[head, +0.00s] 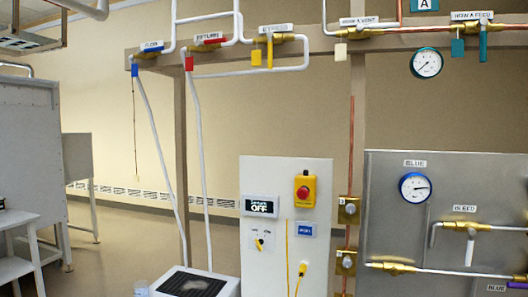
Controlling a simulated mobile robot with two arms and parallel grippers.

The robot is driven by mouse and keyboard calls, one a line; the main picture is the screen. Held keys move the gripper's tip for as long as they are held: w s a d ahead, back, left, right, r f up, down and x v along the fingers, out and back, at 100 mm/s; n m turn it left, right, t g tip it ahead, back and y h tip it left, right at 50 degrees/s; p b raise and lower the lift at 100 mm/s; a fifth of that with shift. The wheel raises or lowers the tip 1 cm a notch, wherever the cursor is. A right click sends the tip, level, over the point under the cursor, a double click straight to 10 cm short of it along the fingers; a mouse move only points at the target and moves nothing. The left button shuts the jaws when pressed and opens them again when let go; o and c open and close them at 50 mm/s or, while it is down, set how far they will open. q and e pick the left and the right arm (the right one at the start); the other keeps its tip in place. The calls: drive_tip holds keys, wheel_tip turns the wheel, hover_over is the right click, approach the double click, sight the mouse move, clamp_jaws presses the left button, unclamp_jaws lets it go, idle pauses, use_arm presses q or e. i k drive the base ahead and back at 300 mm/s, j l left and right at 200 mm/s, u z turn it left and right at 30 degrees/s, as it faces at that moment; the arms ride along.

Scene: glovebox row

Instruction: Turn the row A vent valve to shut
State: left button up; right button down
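The row A vent valve (360,33) is a brass body on the overhead beam, under a white label that appears to read "ROW A VENT" (358,21). A pale tag (340,51) hangs below its left end. A copper pipe (430,29) runs from its right side towards the row A feed valve. I cannot clearly make out the vent valve's handle or which way it points. Neither of my grippers is in view.
The row A feed valve (470,28) has a teal handle (483,46) and teal tag (457,47). A gauge (426,63) hangs between. Blue, red and yellow tagged valves line the beam leftward. Below stand a white control panel (280,270) and grey panel (395,240).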

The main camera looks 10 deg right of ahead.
sight(360, 28)
drive_tip(key=z, duration=1.35)
